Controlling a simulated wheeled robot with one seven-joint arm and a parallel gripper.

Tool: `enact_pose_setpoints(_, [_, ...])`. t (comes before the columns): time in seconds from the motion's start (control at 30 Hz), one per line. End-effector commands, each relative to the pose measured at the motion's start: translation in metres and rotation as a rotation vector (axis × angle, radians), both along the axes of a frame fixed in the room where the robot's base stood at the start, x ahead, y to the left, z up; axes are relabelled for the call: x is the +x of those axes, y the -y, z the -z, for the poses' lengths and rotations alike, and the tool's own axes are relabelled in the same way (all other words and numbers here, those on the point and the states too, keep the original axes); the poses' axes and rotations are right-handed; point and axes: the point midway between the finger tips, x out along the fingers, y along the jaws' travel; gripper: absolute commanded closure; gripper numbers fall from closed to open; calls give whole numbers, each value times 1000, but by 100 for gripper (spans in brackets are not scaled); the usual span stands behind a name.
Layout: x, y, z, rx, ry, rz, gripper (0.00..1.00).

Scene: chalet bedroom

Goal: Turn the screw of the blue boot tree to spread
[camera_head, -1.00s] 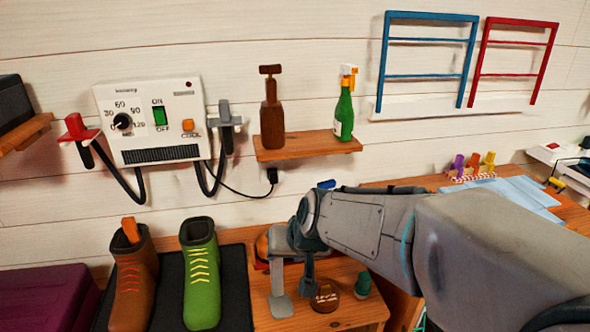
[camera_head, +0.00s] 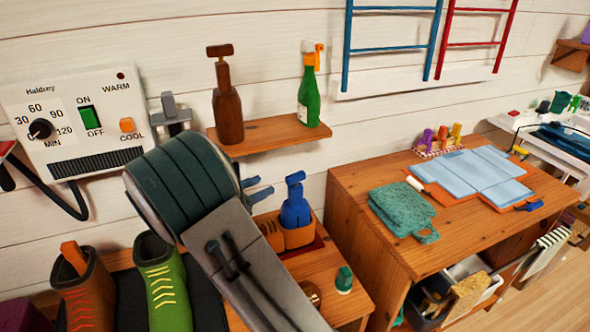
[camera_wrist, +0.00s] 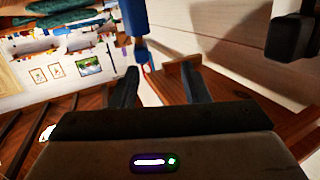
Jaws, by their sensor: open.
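The blue boot tree (camera_head: 295,210) stands upright in an orange-brown holder (camera_head: 299,237) on the low wooden table, below the bottle shelf. Its narrow top handle points up. My gripper (camera_head: 257,187) is open, at about the height of the boot tree's upper part and just left of it in the head view. In the wrist view, the open fingers (camera_wrist: 160,67) have nothing between them; a blue part (camera_wrist: 133,18), likely the boot tree, shows beyond the left finger. My wrist hides part of the table. Contact with the boot tree is not visible.
Brown (camera_head: 84,295) and green boots (camera_head: 162,282) stand on a dark mat at left. A shelf (camera_head: 268,135) with brown and green bottles is above. A small green bottle (camera_head: 344,279) stands on the low table. A desk (camera_head: 370,232) stands at right.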

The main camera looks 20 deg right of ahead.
Motion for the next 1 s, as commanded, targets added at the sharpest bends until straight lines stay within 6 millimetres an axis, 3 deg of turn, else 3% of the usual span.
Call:
enact_pose_setpoints(0.2, [-23, -11, 4, -95, -26, 133, 58])
enact_pose_setpoints(0.37, [-22, 0, 4, -104, -28, 145, 58])
enact_pose_setpoints(0.8, [-3, 88, 4, -103, -28, 144, 58])
enact_pose_setpoints(1.0, [3, 113, 4, -103, -27, 143, 58])
